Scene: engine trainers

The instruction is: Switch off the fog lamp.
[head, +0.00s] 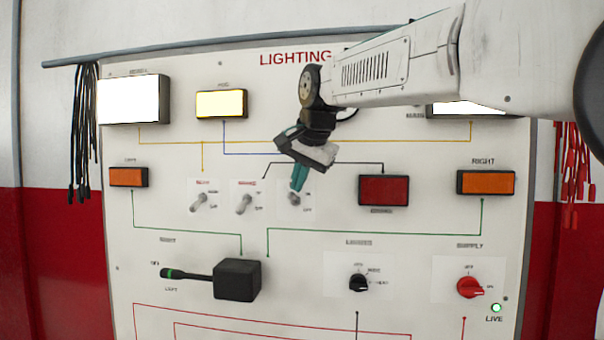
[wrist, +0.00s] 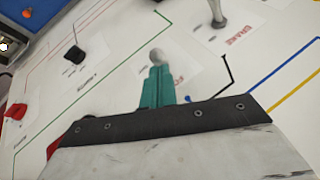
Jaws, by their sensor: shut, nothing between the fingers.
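The fog lamp (head: 221,104) is the yellow lamp at the upper left of the panel, and it glows. Three toggle switches sit in a row below. The right-hand toggle is partly hidden by my gripper (head: 297,188) in the head view. My teal fingers are shut and empty, pointing down at that toggle. In the wrist view its pale rounded tip (wrist: 156,56) shows just beyond my fingertips (wrist: 156,70). A red label beside it is mostly hidden. I cannot tell whether fingers and lever touch, nor which way the lever is set.
The middle toggle (head: 243,204), labelled brake, also shows in the wrist view (wrist: 216,14). The left toggle (head: 198,202) is further left. A black stalk box (head: 237,279), black rotary knob (head: 358,282) and red supply knob (head: 470,286) project below. The green live light (head: 496,308) is lit.

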